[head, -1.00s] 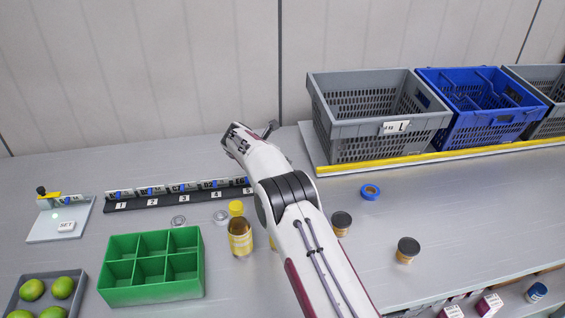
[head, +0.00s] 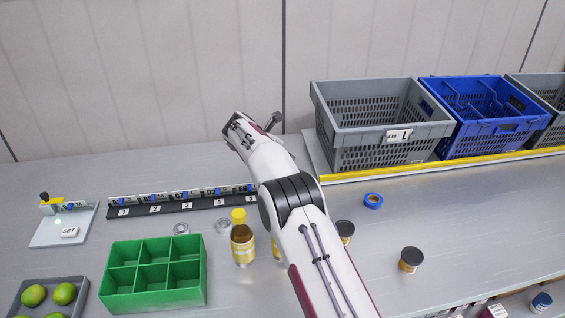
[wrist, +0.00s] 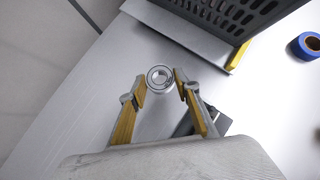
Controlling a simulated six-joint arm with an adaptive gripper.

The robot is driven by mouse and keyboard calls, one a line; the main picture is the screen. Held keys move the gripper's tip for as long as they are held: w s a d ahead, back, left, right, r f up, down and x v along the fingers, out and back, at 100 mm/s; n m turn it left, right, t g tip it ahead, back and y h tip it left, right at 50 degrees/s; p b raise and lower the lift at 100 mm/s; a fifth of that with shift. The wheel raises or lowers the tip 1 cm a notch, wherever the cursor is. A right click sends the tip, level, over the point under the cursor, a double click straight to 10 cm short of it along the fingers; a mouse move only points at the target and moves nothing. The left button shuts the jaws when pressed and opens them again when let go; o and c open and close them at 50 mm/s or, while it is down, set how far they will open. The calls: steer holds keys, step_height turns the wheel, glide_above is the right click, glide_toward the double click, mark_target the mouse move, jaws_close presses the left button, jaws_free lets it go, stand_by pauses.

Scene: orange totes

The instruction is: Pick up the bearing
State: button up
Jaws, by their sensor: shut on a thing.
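A silver ring-shaped bearing (wrist: 160,78) is between the fingertips of my gripper (wrist: 160,84) in the wrist view. The fingers, with yellow pads, are shut on it, and its open centre faces the camera. In the head view my arm hides the fingers and this bearing. Two similar silver rings lie on the table in the head view, one on the left (head: 181,228) and one on the right (head: 223,226), behind the green divided box.
A grey crate (head: 345,125) and a blue crate (head: 455,145) stand at the back right behind a yellow edge. Blue tape (head: 373,201) and a dark-lidded jar (head: 411,260) are on the right. A yellow-capped bottle (head: 242,245) stands beside the green box (head: 150,292).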

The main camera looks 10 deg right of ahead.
steer(key=shift+r, duration=0.85)
steer(key=s+a, duration=2.2)
steer(key=a, duration=0.1)
steer(key=shift+s, duration=0.15)
steer(key=shift+d, duration=0.1)
steer(key=shift+w+d, duration=0.25)
steer(key=shift+d, duration=0.25)
steer(key=d+r+m+g+h, duration=0.2)
steer(key=d+m, duration=0.3)
steer(key=d, duration=0.8)
steer(key=shift+w+d+r+g, duration=0.15)
steer(key=shift+d+r+g, duration=0.1)
steer(key=shift+r+g, duration=0.5)
steer(key=shift+f, duration=0.15)
